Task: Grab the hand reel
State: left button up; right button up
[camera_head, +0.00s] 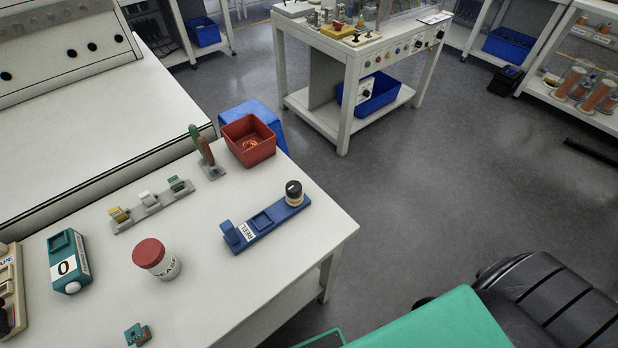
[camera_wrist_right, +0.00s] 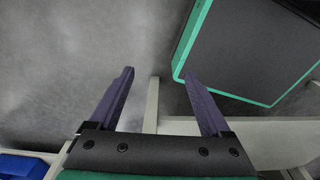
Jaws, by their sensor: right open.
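A blue holder (camera_head: 262,228) with a white label reading REEL lies on the white table near its right edge. A small black-topped, cream-sided round piece (camera_head: 294,193) stands at the far right end of the holder; I take it to be the hand reel, though I cannot be sure. My right gripper (camera_wrist_right: 165,82) shows only in the right wrist view, its two dark purple fingers wide apart with nothing between them. It points at grey floor and white frame bars. The reel does not show in that view. My left gripper is in neither view.
On the white table (camera_head: 218,290) stand a red-lidded jar (camera_head: 157,259), a red bin (camera_head: 249,141), a grey connector rack (camera_head: 150,205), green-and-brown-handled tools (camera_head: 205,152) and a teal box (camera_head: 69,262). Bare tabletop surrounds the blue holder. A blue bin (camera_wrist_right: 22,166) shows in the wrist view.

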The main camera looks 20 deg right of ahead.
aim_at(238, 238)
jog(key=z, duration=0.25)
jog(key=l+u, duration=0.2)
jog(key=l, duration=0.2)
jog(key=k+l+u, duration=0.15)
jog(key=l, duration=0.25)
jog(key=l+u, duration=0.2)
jog(key=l, duration=0.2)
jog(key=k+l+u, duration=0.15)
jog(key=l, duration=0.25)
